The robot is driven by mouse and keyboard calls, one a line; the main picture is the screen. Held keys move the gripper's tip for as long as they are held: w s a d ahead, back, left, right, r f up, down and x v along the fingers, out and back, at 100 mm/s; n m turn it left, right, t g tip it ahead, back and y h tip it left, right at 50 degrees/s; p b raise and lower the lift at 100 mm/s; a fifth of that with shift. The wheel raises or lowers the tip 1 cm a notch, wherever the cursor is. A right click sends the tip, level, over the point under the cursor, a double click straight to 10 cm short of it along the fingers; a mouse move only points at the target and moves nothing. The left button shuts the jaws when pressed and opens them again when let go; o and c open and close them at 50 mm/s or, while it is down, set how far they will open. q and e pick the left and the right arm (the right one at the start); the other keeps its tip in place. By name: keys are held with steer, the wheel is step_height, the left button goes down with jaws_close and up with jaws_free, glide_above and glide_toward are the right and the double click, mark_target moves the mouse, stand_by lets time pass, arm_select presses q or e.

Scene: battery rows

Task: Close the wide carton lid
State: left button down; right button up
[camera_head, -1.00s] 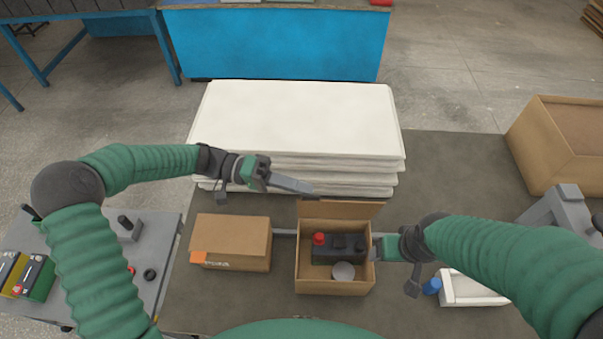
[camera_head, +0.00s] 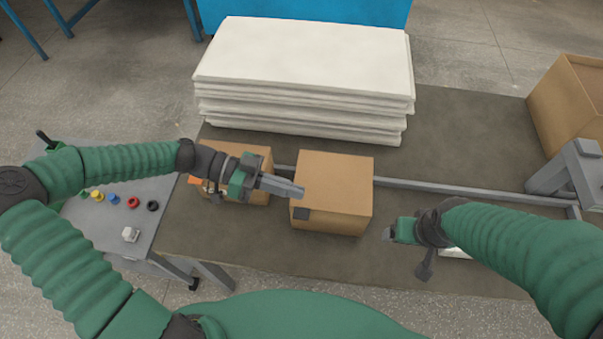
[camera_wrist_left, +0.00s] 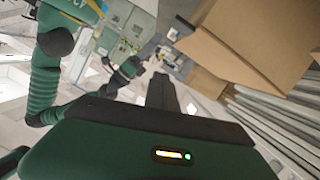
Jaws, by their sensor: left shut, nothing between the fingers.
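The wide carton (camera_head: 345,170) stands in the middle of the bench in the head view. Its lid lies down over the top, and the contents are hidden. A small dark square shows on its near left corner. My left gripper (camera_head: 299,191) is shut and empty, with its fingertips at the left edge of the lid; whether they touch cannot be told. In the left wrist view, the dark fingers (camera_wrist_left: 165,92) point towards brown cardboard (camera_wrist_left: 238,60). My right gripper (camera_head: 391,233) is to the right of the carton, apart from it; its jaw opening is unclear.
A second carton (camera_head: 262,160) stands to the left, partly behind my left gripper. White panels (camera_head: 305,55) are stacked behind. A rail (camera_head: 450,188) runs along the bench to the right. A large box (camera_head: 570,100) stands at the far right. A grey side table (camera_head: 105,235) holds coloured caps.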

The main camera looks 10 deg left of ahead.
mark_target(307, 217)
arm_select(q)
steer(key=f+m+b, duration=0.1)
steer(key=f, duration=0.1)
steer(key=s+f+m+t+b, duration=0.1)
steer(key=f, duration=0.1)
steer(key=s+f+m+b, duration=0.1)
steer(key=f, duration=0.1)
steer(key=shift+d+f, duration=0.2)
steer(key=shift+d, duration=0.05)
steer(key=shift+s+a+f+t, duration=0.1)
steer(key=shift+a+f+t, duration=0.2)
steer(key=shift+a, duration=0.1)
arm_select(e)
steer(key=f, duration=0.3)
steer(key=shift+s+a+f, duration=0.1)
steer(key=shift+a+f, duration=0.15)
steer(key=shift+f, duration=0.1)
steer(key=shift+a, duration=0.1)
